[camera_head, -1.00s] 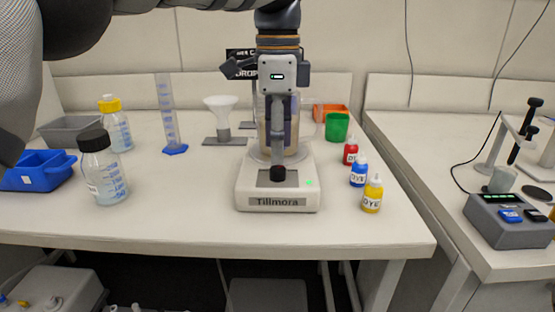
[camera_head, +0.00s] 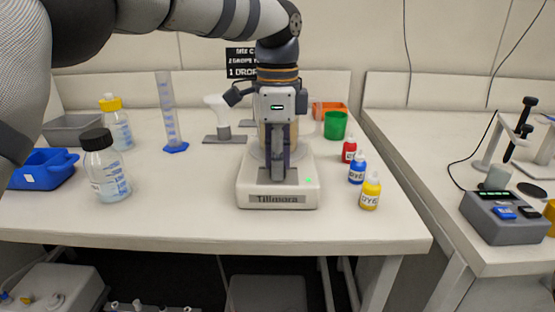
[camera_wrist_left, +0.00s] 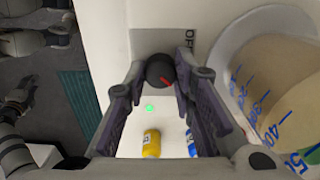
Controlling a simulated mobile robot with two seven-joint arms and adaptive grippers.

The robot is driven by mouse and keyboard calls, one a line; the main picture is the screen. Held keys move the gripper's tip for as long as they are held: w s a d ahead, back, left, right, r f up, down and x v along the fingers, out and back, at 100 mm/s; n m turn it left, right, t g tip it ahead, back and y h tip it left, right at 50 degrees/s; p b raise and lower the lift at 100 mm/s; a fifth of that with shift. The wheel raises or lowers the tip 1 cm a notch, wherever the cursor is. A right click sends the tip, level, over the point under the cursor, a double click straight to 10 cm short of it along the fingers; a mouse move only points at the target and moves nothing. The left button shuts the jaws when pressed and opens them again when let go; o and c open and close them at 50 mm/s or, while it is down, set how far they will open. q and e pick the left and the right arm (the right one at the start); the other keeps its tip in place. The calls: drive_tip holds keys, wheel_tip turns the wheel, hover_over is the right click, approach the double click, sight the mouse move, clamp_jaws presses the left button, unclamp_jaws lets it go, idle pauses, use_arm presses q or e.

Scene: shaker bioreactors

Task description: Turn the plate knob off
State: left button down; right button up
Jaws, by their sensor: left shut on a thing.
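The white stirrer plate labelled Tillmora (camera_head: 245,190) stands near the front of the table with a green light lit. Its black knob (camera_wrist_left: 160,70) with a red mark shows in the left wrist view, between the fingertips. My left gripper (camera_wrist_left: 161,74) is shut on the knob, one finger on each side. In the head view my left gripper (camera_head: 279,172) reaches down over the plate's front and hides the knob. A beaker of tan liquid (camera_wrist_left: 275,85) stands on the plate, mostly hidden behind the gripper in the head view. My right gripper is not in view.
Red, blue and yellow dye bottles (camera_head: 370,191) stand right of the plate, with a green cup (camera_head: 336,125) behind. A black-capped bottle (camera_head: 106,170), a blue tray (camera_head: 42,170) and a measuring cylinder (camera_head: 168,112) are at left. The table front is clear.

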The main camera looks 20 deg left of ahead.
use_arm(q)
drive_tip(key=shift+r, duration=0.1)
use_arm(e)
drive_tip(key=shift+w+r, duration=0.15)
use_arm(q)
drive_tip(key=n+p, duration=0.1)
drive_tip(key=n, duration=0.2)
drive_tip(key=shift+n, duration=0.3)
drive_tip(key=n, duration=0.3)
drive_tip(key=shift+n, duration=0.3)
drive_tip(key=n, duration=1)
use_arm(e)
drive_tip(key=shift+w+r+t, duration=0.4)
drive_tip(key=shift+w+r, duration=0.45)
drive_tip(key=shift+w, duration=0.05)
use_arm(q)
drive_tip(key=shift+n, duration=0.4)
drive_tip(key=c, duration=1.3)
unclamp_jaws()
drive_tip(key=shift+c, duration=0.2)
